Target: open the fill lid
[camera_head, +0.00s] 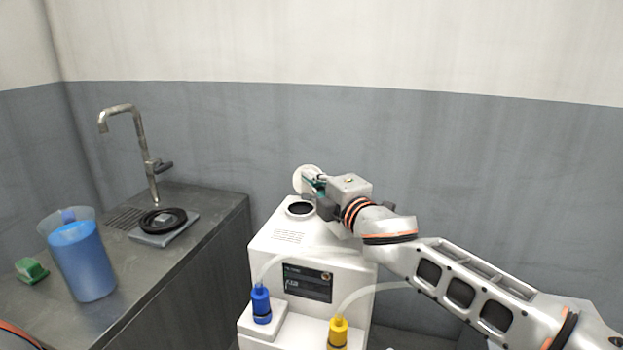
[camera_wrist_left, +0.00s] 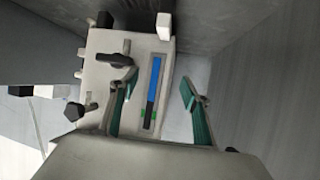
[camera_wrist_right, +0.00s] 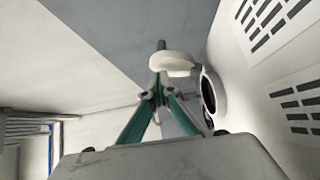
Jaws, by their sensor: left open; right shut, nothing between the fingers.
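The fill lid (camera_head: 303,180) is a round white disc, standing tilted up behind the dark round fill opening (camera_head: 300,209) on top of the white machine (camera_head: 270,240). My right gripper (camera_head: 317,188) is shut and empty right beside the lid, partly covering it. In the right wrist view, its fingertips (camera_wrist_right: 159,88) meet just below the white lid (camera_wrist_right: 172,64), with the dark opening (camera_wrist_right: 209,96) to their right; I cannot tell whether they touch the lid. My left gripper (camera_wrist_left: 158,88) is open and empty, facing a panel with a blue gauge (camera_wrist_left: 154,85) and black knobs.
A blue bottle (camera_head: 261,303) and a yellow bottle (camera_head: 338,331) with tubes stand at the machine's front. A metal counter (camera_head: 215,215) at left holds a blue jug (camera_head: 82,262), a green block (camera_head: 31,270) and a black ring on a plate. A tap rises behind.

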